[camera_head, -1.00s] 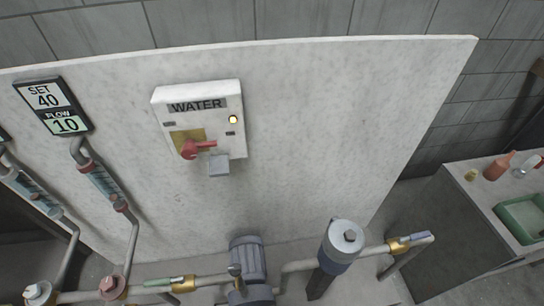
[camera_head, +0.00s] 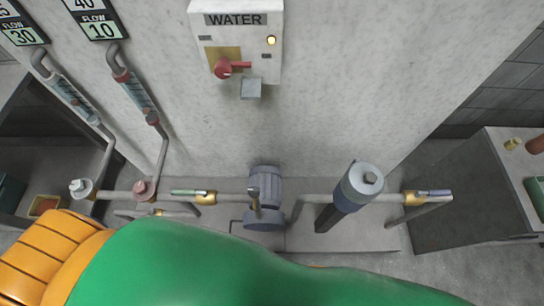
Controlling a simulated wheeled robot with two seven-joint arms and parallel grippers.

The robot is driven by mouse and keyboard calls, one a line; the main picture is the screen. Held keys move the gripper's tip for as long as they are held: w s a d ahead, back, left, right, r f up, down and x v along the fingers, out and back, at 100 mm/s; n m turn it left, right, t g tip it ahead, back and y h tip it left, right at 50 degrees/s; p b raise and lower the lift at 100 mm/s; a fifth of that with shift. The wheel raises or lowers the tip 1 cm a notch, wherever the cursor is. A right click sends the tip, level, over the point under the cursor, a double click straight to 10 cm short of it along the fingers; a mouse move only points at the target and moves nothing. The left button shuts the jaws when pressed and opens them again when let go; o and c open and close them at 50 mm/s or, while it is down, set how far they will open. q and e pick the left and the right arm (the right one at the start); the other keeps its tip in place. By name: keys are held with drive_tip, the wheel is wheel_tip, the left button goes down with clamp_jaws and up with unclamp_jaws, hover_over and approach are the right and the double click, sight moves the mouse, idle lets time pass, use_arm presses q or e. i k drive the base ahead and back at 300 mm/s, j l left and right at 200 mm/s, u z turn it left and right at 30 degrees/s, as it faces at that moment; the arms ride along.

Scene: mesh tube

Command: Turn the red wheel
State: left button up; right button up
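The red wheel (camera_head: 143,190) is a small, faded red hand wheel on the horizontal pipe at the lower left, below the second flow tube. It shows clear and nothing touches it. A similar white wheel (camera_head: 81,187) sits to its left on the same pipe run. Neither of my grippers is in view. A large green and orange part of my own body covers the bottom of the view, below the pipes.
A WATER box (camera_head: 262,50) with a red rotary switch (camera_head: 223,68) and a lit yellow lamp hangs on the pale panel. A grey pump (camera_head: 264,196), a filter canister (camera_head: 360,187) and lever valves line the pipe. A counter (camera_head: 500,175) stands at right.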

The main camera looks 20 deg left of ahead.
sight(144, 190)
drive_tip(key=u, duration=2.15)
